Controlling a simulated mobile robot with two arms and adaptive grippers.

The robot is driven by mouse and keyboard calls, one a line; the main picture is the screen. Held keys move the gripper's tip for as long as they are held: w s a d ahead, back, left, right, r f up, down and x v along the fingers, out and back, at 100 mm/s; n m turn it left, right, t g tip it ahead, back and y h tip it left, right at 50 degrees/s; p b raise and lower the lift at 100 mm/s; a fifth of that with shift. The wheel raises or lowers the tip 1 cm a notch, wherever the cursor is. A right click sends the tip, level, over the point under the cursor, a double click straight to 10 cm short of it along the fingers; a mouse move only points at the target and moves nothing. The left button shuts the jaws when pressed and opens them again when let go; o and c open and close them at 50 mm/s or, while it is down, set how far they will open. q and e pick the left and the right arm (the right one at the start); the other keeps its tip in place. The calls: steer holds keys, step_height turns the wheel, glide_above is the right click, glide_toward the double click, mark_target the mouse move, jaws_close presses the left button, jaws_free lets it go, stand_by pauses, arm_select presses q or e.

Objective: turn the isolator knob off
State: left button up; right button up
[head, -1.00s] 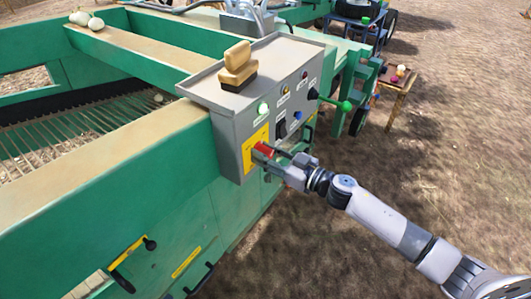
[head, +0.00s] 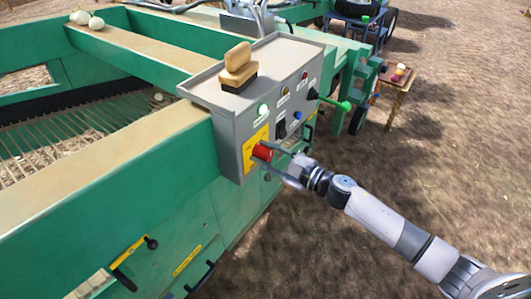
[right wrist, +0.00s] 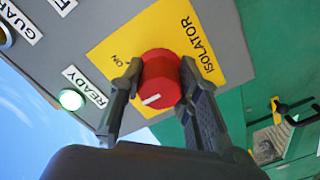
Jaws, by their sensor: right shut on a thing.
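The isolator knob (head: 263,152) is red and sits on a yellow plate on the front of the grey control box. In the right wrist view the knob (right wrist: 160,80) has a white mark at its lower left edge. The word ON stands on the plate at its left and ISOLATOR at its right. My right gripper (head: 274,158) is at the knob, and in the right wrist view its two dark fingers (right wrist: 158,88) are shut on the knob's left and right sides. My left gripper is not in view.
A wooden brush (head: 238,67) lies on top. The green machine frame runs left of the box. Open ground lies to the right.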

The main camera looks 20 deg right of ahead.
steer(key=n, duration=0.4)
steer(key=shift+f+n+b, duration=0.1)
steer(key=shift+n+b, duration=0.2)
steer(key=shift+n, duration=0.1)
steer(key=n+b, duration=0.1)
steer(key=n, duration=0.3)
steer(key=shift+n, duration=0.3)
steer(key=o, duration=1.1)
steer(key=shift+o, duration=0.2)
steer(key=v, duration=1.2)
steer(key=shift+d, duration=0.1)
